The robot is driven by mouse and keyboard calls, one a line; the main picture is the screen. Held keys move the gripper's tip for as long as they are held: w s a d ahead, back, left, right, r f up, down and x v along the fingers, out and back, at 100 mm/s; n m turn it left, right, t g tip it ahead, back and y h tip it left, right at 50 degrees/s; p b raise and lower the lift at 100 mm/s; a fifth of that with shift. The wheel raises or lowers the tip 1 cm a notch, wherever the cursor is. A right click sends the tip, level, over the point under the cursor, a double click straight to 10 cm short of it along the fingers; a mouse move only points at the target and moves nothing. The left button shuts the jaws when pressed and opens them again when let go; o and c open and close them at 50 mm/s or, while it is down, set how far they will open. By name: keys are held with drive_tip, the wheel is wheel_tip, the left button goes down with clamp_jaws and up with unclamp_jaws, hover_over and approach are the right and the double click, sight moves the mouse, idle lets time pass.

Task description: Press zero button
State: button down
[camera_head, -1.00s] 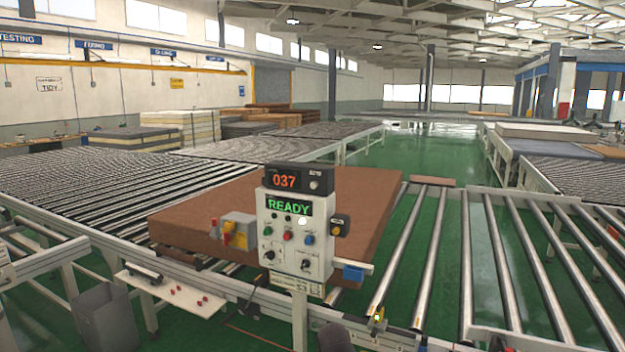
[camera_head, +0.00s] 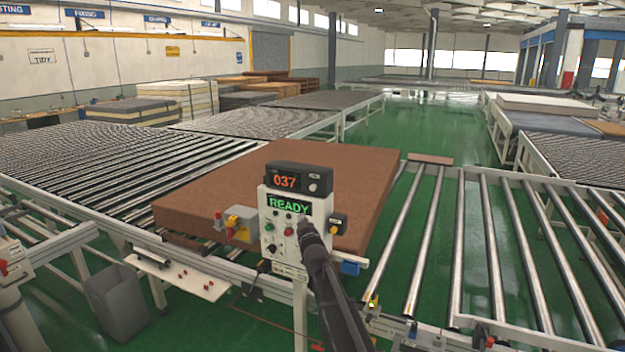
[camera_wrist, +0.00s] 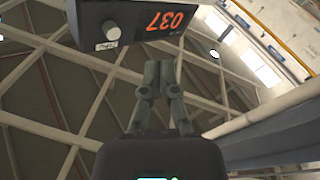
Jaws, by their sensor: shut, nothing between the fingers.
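A black display box (camera_head: 298,178) with "037" in orange digits sits on top of a pale control panel (camera_head: 266,246). A round light button (camera_head: 314,187) is at the box's right; the wrist view shows it as a grey knob (camera_wrist: 112,33) beside a small label I cannot read. The panel has a green "READY" screen (camera_head: 288,205) and several buttons and knobs. My gripper (camera_head: 304,222) is in front of the panel, its tip below the display box, hiding part of the panel's right side. In the wrist view my gripper (camera_wrist: 160,68) has its fingers together and empty, apart from the knob.
A brown mattress (camera_head: 365,172) lies on rollers behind the panel. A yellow and grey switch box (camera_head: 240,224) stands left of it, and a grey bin (camera_head: 118,300) is below. Roller conveyors (camera_head: 500,245) extend to the right. Green floor shows between them.

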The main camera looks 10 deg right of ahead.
sight(310, 188)
drive_tip(key=shift+n+t+y, duration=0.8)
drive_tip(key=shift+t, duration=0.1)
drive_tip(key=r, duration=0.1)
drive_tip(key=w+a+r, duration=0.1)
drive_tip(key=r, duration=0.1)
drive_tip(key=r+p, duration=0.1)
drive_tip(key=r, duration=0.1)
drive_tip(key=shift+w+a, duration=0.15)
drive_tip(key=shift+a, duration=0.1)
drive_tip(key=shift+w+d, duration=0.1)
drive_tip(key=shift+w+d, duration=0.85)
drive_tip(key=shift+w, duration=0.3)
drive_tip(key=shift+w+d, duration=0.8)
drive_tip(key=shift+w, duration=0.35)
drive_tip(key=shift+w+d, duration=0.85)
drive_tip(key=shift+w, duration=0.3)
drive_tip(key=shift+w+d+r, duration=0.1)
drive_tip(key=shift+w+d, duration=0.3)
drive_tip(key=shift+w, duration=0.2)
drive_tip(key=shift+w+d, duration=0.4)
drive_tip(key=shift+w, duration=0.15)
drive_tip(key=shift+s+a, duration=0.1)
drive_tip(key=shift+s, duration=0.05)
idle(0.3)
drive_tip(key=shift+s+a, duration=0.7)
drive_tip(key=shift+s, duration=0.2)
drive_tip(key=shift+s, duration=0.1)
